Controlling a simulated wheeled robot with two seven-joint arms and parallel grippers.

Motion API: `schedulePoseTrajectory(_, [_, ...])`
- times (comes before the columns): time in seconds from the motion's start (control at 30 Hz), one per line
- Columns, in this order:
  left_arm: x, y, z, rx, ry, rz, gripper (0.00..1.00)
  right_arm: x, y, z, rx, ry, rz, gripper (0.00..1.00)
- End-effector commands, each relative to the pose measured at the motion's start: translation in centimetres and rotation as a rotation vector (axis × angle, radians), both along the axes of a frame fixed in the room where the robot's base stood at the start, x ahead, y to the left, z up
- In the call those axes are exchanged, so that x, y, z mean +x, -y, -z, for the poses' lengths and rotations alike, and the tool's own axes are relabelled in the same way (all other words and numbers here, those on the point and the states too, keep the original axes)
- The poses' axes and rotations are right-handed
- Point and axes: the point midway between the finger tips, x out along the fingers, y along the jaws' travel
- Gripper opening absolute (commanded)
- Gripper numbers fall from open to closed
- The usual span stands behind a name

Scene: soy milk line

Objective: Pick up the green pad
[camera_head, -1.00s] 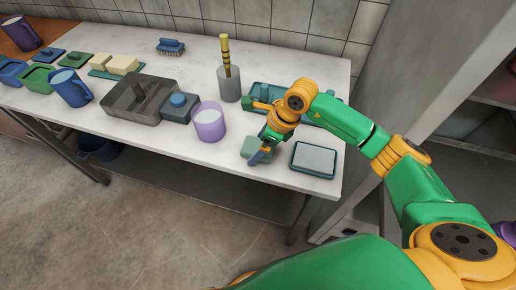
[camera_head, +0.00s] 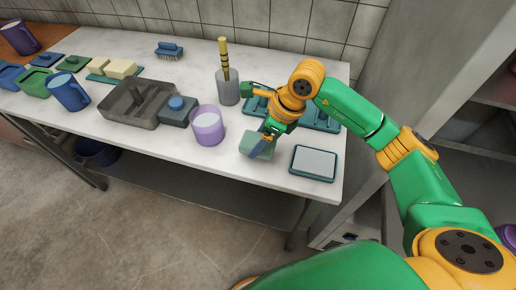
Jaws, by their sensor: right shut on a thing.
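The green pad (camera_head: 254,144) is a pale green block near the front edge of the white table, right of the purple cup. My right gripper (camera_head: 267,140) is shut on the pad, coming down from the upper right. The pad looks tilted and seems a little raised above the tabletop. The fingers cover part of its right side. My left gripper is not in view.
A purple cup (camera_head: 207,125) with white contents stands left of the pad. A teal-rimmed tray (camera_head: 313,162) lies to the right. A grey holder (camera_head: 228,87) with a striped stick and a teal rack (camera_head: 322,118) stand behind. The white table (camera_head: 190,158) is clear in front of the cup.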

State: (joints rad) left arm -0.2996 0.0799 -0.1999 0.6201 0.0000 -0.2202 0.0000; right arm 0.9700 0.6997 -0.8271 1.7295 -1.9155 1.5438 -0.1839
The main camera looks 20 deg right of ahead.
Motion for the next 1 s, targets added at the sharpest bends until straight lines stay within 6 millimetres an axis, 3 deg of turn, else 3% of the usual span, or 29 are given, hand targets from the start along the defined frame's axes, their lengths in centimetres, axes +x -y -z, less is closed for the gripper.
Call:
schedulePoseTrajectory(0.2, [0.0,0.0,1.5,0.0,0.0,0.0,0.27,-4.4,1.0,-4.8,-0.007,0.005,-0.002,0.21])
schedulePoseTrajectory(0.5, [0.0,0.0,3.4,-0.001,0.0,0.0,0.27,-11.4,2.3,-8.0,-0.007,0.003,0.001,0.21])
schedulePoseTrajectory(0.7, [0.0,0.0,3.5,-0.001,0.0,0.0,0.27,-13.1,2.6,-8.8,-0.005,-0.001,0.001,0.21])
schedulePoseTrajectory(0.93, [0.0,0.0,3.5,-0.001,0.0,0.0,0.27,-13.2,2.5,-8.9,-0.004,-0.003,0.001,0.21])
schedulePoseTrajectory(0.97, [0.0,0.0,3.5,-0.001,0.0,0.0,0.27,-13.2,2.6,-8.9,-0.004,-0.003,0.001,0.68])
schedulePoseTrajectory(1.0, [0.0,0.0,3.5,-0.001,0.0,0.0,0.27,-13.2,2.5,-8.9,-0.004,-0.003,0.001,0.57])
